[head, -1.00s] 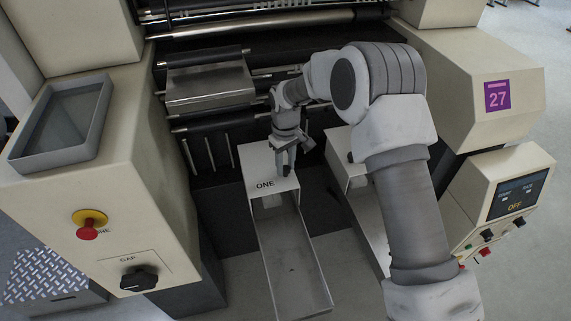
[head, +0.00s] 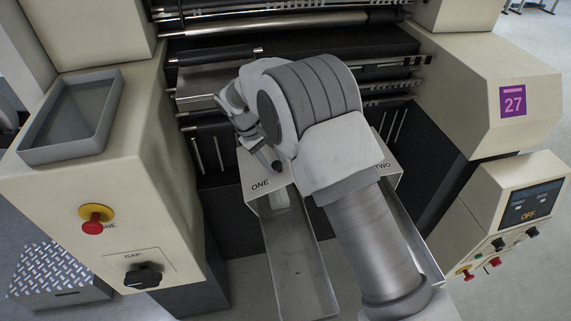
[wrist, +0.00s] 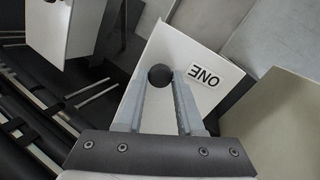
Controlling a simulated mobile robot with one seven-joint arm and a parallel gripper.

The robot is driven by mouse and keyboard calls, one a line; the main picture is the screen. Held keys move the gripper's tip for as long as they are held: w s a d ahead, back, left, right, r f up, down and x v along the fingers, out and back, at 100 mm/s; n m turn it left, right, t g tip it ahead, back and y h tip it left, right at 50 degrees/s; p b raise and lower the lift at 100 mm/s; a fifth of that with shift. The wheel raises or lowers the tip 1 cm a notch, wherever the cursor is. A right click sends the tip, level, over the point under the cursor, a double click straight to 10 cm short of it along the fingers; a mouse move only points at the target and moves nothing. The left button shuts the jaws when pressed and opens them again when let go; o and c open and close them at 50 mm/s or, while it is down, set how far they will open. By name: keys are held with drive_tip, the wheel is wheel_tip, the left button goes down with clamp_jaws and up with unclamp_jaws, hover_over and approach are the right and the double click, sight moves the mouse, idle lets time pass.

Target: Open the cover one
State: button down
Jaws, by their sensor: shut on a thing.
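The cover marked ONE (head: 262,197) is a pale flat plate over the inner end of a chute, at the middle of the head view. In the wrist view the cover (wrist: 188,48) has a round black knob (wrist: 160,75) on it. My gripper (wrist: 161,82) has its two fingers on either side of the knob, shut on it. In the head view my gripper (head: 275,165) is at the cover's top, partly hidden behind my arm. The chute (head: 300,265) runs toward the front below the cover.
The cover marked TWO (head: 383,170) sits to the right, partly hidden by my arm. A red button (head: 94,226) and a black knob marked GAP (head: 141,276) are on the left cabinet. A control panel (head: 510,215) stands at the right. Black rollers lie behind the covers.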

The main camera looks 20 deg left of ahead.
drive_tip(key=shift+s+a+r+t+h, duration=0.25)
drive_tip(key=shift+s+a+h, duration=0.2)
drive_tip(key=shift+a, duration=0.3)
drive_tip(key=shift+s+a+r+t+h, duration=0.1)
drive_tip(key=shift+s+a+t+h, duration=0.3)
drive_tip(key=shift+a, duration=0.35)
drive_tip(key=shift+s+a+r+t+h, duration=0.25)
drive_tip(key=shift+s+a+h, duration=0.2)
drive_tip(key=shift+a, duration=0.3)
drive_tip(key=c, duration=0.5)
unclamp_jaws()
drive_tip(key=shift+f, duration=0.1)
drive_tip(key=shift+p+v, duration=0.45)
drive_tip(key=shift+v, duration=8.3)
drive_tip(key=shift+a+f, duration=0.1)
